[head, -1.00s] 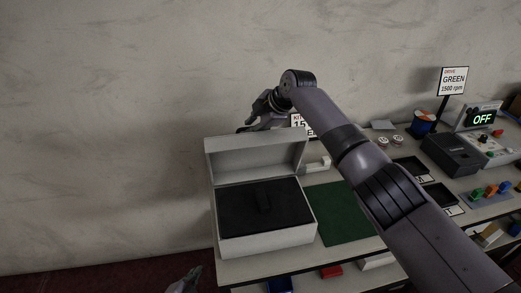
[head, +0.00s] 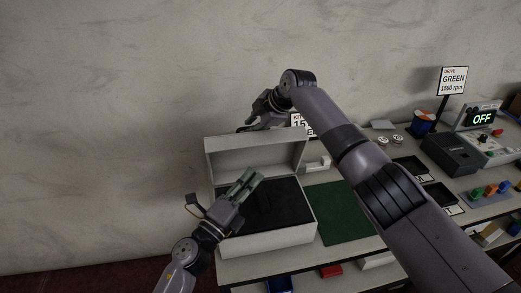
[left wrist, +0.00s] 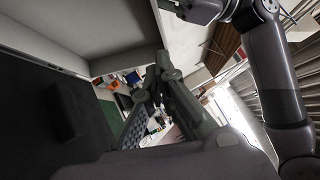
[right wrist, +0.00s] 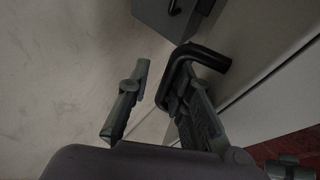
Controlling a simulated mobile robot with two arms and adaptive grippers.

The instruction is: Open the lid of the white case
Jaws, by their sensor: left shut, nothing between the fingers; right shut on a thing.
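The white case (head: 268,243) stands on the table with its lid (head: 255,158) raised at the back, showing the dark inside (head: 285,200). My right gripper (head: 250,125) is behind the lid's top edge. In the right wrist view my right gripper (right wrist: 158,100) has its fingers on either side of a bent black handle (right wrist: 205,58) by a pale panel. My left gripper (head: 251,178) is shut and empty, above the open case in front of the lid. Its closed fingers (left wrist: 160,72) also show in the left wrist view, with the dark inside at the left.
A green mat (head: 338,212) lies right of the case, partly hidden by my right arm. Dark trays (head: 410,166), a dark box (head: 450,152) and a panel reading OFF (head: 480,119) stand farther right. A bare wall is behind.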

